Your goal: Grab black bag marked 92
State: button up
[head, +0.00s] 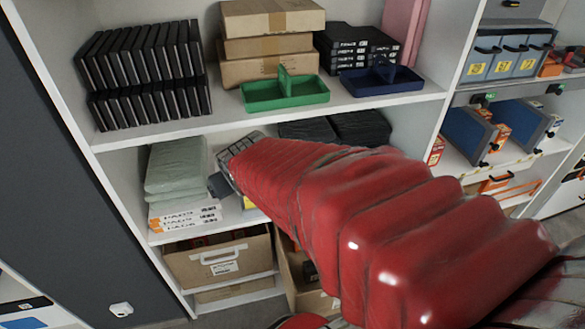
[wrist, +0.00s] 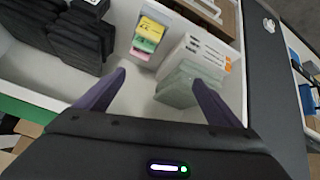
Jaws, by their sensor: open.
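Two black bags lie side by side on the middle shelf in the head view, a left one (head: 308,130) and a right one (head: 361,127). My red-sleeved arm covers their lower part. In the wrist view, dark bags (wrist: 84,38) lie at the upper left. I cannot read a 92 on any of them.
Pale green bags (head: 174,165) sit on white boxes (head: 185,213), left on the middle shelf. Yellow, green and pink packs (wrist: 149,36) lie beyond my fingers. The upper shelf (head: 230,122) holds green and blue trays. Bare white shelf (wrist: 128,98) shows between the fingers.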

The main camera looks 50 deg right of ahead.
jog(key=shift+o, duration=0.4)
jog(key=w+d+f+h, duration=0.1)
jog(key=d+f, duration=0.4)
jog(key=d, duration=0.6)
jog(key=shift+w+m+t+h, duration=0.3)
jog(key=shift+w+m, duration=0.05)
jog(key=shift+m, duration=0.05)
jog(key=s+d+f+m+t, duration=0.1)
jog(key=s+d+f+t, duration=0.1)
jog(key=s+d+f, duration=0.2)
jog(key=s+d+f+m+t+h, duration=0.1)
jog(key=s+d+f, duration=0.3)
jog(key=d+f, duration=0.5)
jog(key=shift+s+d+f+m+t+h, duration=0.3)
jog(key=shift+s+d+f+m+t, duration=0.1)
jog(key=shift+d, duration=0.55)
jog(key=shift+w, duration=0.1)
jog(key=x, duration=0.8)
jog(key=shift+w+f, duration=0.15)
jog(key=shift+w, duration=0.05)
jog(key=shift+d, duration=0.15)
